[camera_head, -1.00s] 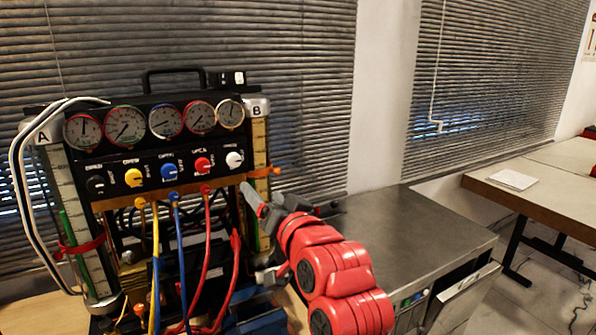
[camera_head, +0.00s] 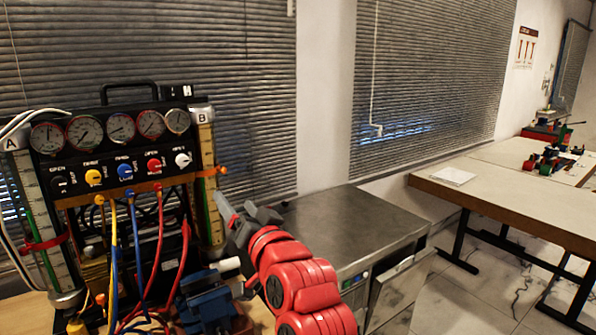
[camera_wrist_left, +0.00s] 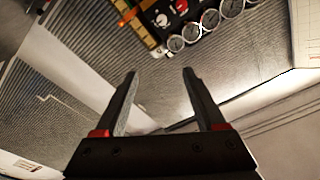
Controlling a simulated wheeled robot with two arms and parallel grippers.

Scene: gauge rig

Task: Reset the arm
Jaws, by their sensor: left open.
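My left gripper (camera_head: 238,208) is open and empty, at the end of my red arm, in front of the gap between the gauge rig and the metal cabinet. In the left wrist view its two dark fingers (camera_wrist_left: 160,75) stand well apart with nothing between them. The gauge rig (camera_head: 120,150) stands at the left, with several round dials, coloured knobs and hoses. It also shows, turned over, at the top of the wrist view (camera_wrist_left: 185,22). My right gripper is not in view.
A steel-topped cabinet (camera_head: 350,225) stands right of my arm. A blue vise (camera_head: 205,300) sits below the rig. A long table (camera_head: 520,200) at the right bears a white sheet (camera_head: 455,175) and small coloured items. Blinds (camera_head: 430,80) cover the windows.

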